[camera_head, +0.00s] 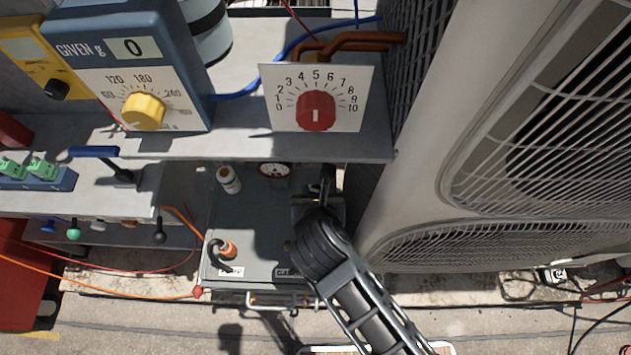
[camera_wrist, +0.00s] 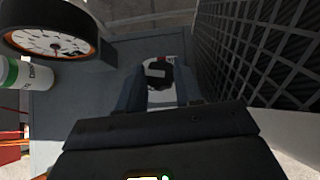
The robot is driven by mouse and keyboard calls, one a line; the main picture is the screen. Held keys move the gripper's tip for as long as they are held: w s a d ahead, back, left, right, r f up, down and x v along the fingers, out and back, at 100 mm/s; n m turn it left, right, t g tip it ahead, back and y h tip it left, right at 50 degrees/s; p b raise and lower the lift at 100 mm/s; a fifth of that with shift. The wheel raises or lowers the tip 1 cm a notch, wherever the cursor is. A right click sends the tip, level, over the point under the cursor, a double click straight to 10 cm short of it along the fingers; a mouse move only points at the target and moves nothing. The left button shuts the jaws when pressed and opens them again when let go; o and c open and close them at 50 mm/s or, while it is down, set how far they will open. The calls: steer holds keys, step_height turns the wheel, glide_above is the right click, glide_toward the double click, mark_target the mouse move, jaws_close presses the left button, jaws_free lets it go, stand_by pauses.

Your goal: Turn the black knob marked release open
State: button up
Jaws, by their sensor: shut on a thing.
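The black knob (camera_wrist: 158,74) shows in the wrist view between the two fingers of my gripper (camera_wrist: 159,92). It has a pale mark on its face, and a whitish plate with a bit of red shows behind it. My gripper is shut on the knob from both sides. In the head view my gripper (camera_head: 318,198) reaches down at the right part of the grey box top (camera_head: 245,205), below the shelf. There my wrist hides most of the knob, and I cannot read its label.
A round gauge (camera_wrist: 50,42) and a white-green canister (camera_wrist: 25,75) stand left of my gripper. A dark grille (camera_wrist: 260,55) rises close on the right. The shelf edge (camera_head: 270,152) with the red dial knob (camera_head: 316,110) overhangs behind. A large condenser (camera_head: 440,120) fills the right side.

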steer(key=shift+d+n+y+p, duration=0.1)
steer(key=shift+n+y+p, duration=0.6)
steer(key=shift+p, duration=0.5)
steer(key=o, duration=1)
steer(key=shift+o, duration=0.2)
steer(key=a+v, duration=0.1)
steer(key=v, duration=0.6)
steer(key=shift+s+d+r, duration=0.25)
steer(key=shift+d+r, duration=0.05)
steer(key=shift+d, duration=0.2)
